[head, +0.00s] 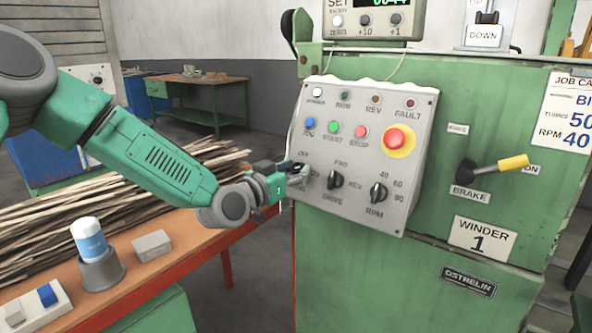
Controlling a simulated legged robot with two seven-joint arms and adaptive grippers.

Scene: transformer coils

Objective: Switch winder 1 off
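Winder 1 is a green machine (460,250) with a "WINDER 1" plate (482,238). Its grey control panel (345,207) carries blue JOG, green START (333,132) and red STOP (361,132) buttons and a red emergency button (395,139) on a yellow ring. Two black knobs, DRIVE (335,180) and RPM (377,192), sit low on the panel. My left gripper (297,173) is at the panel's lower left, by a partly seen OFF label (303,154). Its fingers cover the switch there; I cannot tell whether they grip it. My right gripper is out of view.
A brake lever (513,163) with a yellow grip sticks out right of the panel. A wooden bench (180,235) on the left holds a stack of strips, a cup with a white-blue canister (89,240) and a grey block (151,245). Dark floor shows between bench and machine.

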